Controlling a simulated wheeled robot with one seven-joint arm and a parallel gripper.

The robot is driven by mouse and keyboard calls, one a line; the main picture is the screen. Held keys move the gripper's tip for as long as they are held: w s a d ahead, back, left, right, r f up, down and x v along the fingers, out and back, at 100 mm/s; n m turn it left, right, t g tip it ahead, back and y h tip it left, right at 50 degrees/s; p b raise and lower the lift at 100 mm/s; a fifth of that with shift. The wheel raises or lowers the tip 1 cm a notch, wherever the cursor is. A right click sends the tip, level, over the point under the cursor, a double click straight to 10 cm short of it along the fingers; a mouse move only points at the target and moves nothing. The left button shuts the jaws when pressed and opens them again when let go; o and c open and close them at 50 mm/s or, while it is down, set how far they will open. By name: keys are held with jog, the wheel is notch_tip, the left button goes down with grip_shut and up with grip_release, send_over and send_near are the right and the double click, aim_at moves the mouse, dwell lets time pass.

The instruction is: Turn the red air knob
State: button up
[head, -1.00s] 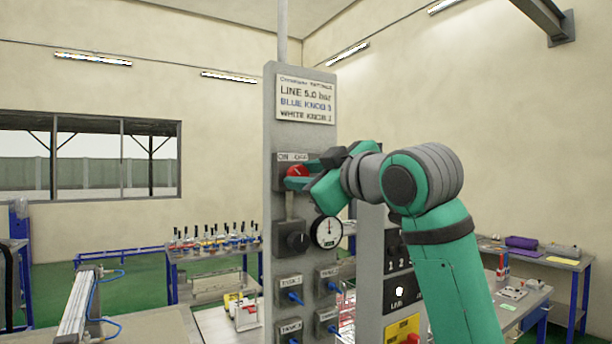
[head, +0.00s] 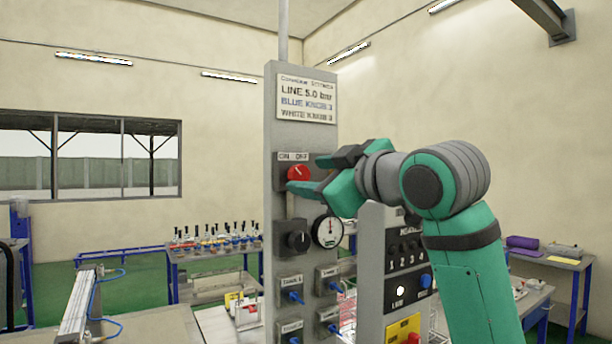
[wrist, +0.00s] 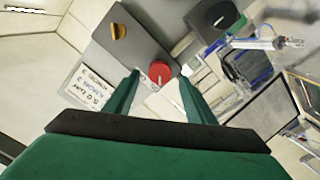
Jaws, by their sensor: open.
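The red air knob (head: 298,173) is on the grey panel (head: 283,225), below the ON/OFF label (head: 293,156). In the wrist view the red knob (wrist: 160,72) shows ahead of my gripper, between the lines of the two fingers. My gripper (head: 307,174) is open and empty, just right of the knob in the head view. Its fingertips (wrist: 157,80) stand apart on either side of the knob, and a gap to the knob shows. Whether a fingertip touches the panel cannot be told.
A black knob (head: 294,240) and a round gauge (head: 327,231) sit below the red knob. Several blue-handled valves (head: 290,297) are lower on the panel. A second control box (head: 402,262) stands right, under my arm. A sign (head: 306,97) is above.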

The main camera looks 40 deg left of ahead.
jog(key=v, duration=0.8)
